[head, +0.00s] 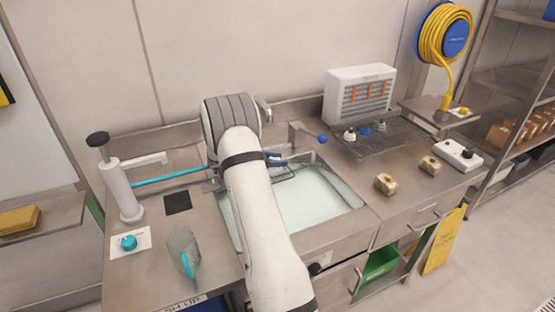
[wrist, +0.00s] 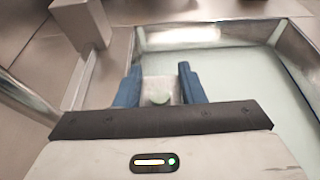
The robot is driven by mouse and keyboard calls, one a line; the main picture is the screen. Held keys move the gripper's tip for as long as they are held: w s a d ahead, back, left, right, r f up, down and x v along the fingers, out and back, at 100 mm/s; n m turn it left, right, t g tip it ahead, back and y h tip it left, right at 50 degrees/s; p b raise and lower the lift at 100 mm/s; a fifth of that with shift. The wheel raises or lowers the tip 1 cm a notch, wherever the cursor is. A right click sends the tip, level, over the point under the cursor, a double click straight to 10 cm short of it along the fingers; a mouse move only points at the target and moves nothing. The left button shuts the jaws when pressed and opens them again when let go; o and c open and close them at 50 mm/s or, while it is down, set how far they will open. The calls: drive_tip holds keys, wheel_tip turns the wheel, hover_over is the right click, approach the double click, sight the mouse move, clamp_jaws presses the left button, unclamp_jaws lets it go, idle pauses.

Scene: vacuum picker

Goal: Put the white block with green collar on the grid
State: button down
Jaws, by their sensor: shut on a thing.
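Much of the block is hidden behind the gripper body. In the head view my gripper (head: 277,160) is over the back of the sink, and the block cannot be made out there. The dark wire grid (head: 378,146) lies on the counter right of the sink, in front of a white slotted unit. Small white and blue pieces stand along its back. My gripper is left of the grid and apart from it.
The water-filled sink (head: 325,197) lies below my arm. Two tan blocks (head: 386,184) and a white switch box (head: 458,154) are on the right counter. The grid's front looks free.

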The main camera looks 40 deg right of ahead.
drive_tip(key=shift+f+b, duration=0.3)
drive_tip(key=shift+f, duration=0.15)
drive_tip(key=c, duration=0.9)
unclamp_jaws()
drive_tip(key=shift+r, duration=0.1)
